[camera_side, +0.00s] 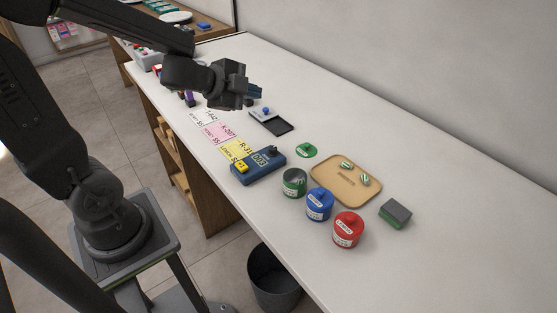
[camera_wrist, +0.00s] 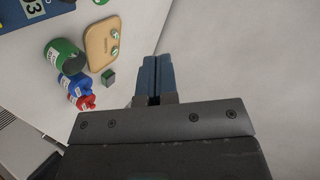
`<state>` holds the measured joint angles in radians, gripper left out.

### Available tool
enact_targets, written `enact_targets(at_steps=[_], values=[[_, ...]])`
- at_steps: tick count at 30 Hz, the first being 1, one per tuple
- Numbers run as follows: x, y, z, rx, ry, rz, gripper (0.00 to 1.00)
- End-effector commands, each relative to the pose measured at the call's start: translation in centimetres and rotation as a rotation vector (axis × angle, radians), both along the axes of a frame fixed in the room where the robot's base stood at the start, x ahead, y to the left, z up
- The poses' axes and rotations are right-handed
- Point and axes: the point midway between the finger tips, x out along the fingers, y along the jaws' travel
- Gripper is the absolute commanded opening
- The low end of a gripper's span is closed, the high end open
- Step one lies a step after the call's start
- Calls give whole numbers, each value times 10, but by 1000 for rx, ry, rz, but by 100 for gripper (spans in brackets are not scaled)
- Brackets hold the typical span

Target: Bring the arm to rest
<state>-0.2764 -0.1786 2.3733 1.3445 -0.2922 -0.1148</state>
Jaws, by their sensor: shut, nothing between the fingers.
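My gripper (camera_side: 253,92) is above the white counter (camera_side: 420,190) in the side view, over its back part near the labelled cards. In the wrist view its blue fingers (camera_wrist: 151,78) are together, with nothing between them. The gripper is raised clear of the counter and touches no object that I can see.
An open green tin (camera_side: 294,184), a blue tin (camera_side: 319,205) and a red tin (camera_side: 348,231) stand near the front edge.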

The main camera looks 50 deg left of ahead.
Motion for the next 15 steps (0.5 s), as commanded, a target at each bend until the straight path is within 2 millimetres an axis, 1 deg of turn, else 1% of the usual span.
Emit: enact_targets(at_steps=[1, 3, 5, 8, 11, 12, 15], values=[[-4, 1, 15, -25, -28, 111, 0], [-13, 3, 28, -79, -36, 268, 0], [-25, 3, 36, -141, -25, 393, 0], [-51, -5, 43, -266, 36, 571, 0], [-82, -23, 43, -408, 143, 704, 0], [-95, -32, 43, -463, 195, 740, 0], [-122, -56, 41, -583, 323, 793, 0]])
